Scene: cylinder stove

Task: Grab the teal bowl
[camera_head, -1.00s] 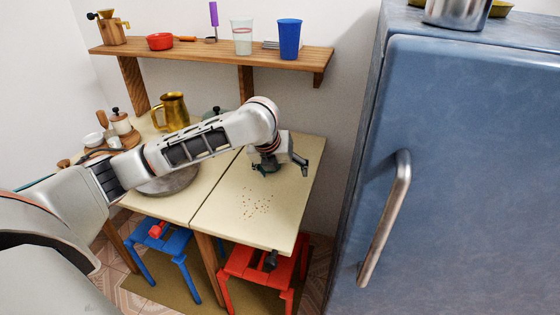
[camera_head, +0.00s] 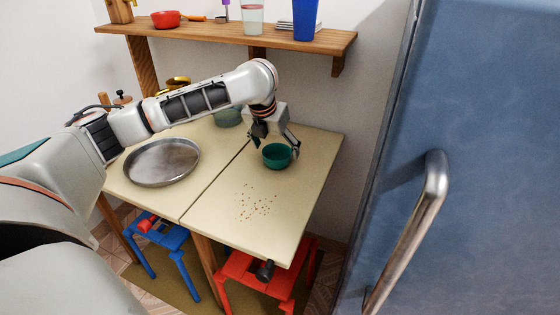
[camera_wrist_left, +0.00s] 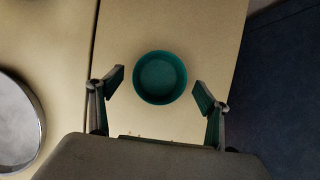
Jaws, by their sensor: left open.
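The teal bowl (camera_head: 277,156) stands upright on the right half of the cream table (camera_head: 225,210). My left gripper (camera_head: 275,146) is open just above and behind the bowl in the head view. In the left wrist view the bowl (camera_wrist_left: 160,78) lies ahead of the two spread fingers, roughly centred between them, and the left gripper (camera_wrist_left: 159,92) holds nothing. The fingers do not visibly touch the bowl. My right gripper is not in view.
A round metal tray (camera_head: 162,162) lies on the left half of the table. Crumbs (camera_head: 256,203) are scattered in front of the bowl. A wooden shelf (camera_head: 200,37) with cups hangs behind. A blue fridge (camera_head: 470,190) stands at right. Red (camera_head: 265,280) and blue stools (camera_head: 160,240) stand below.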

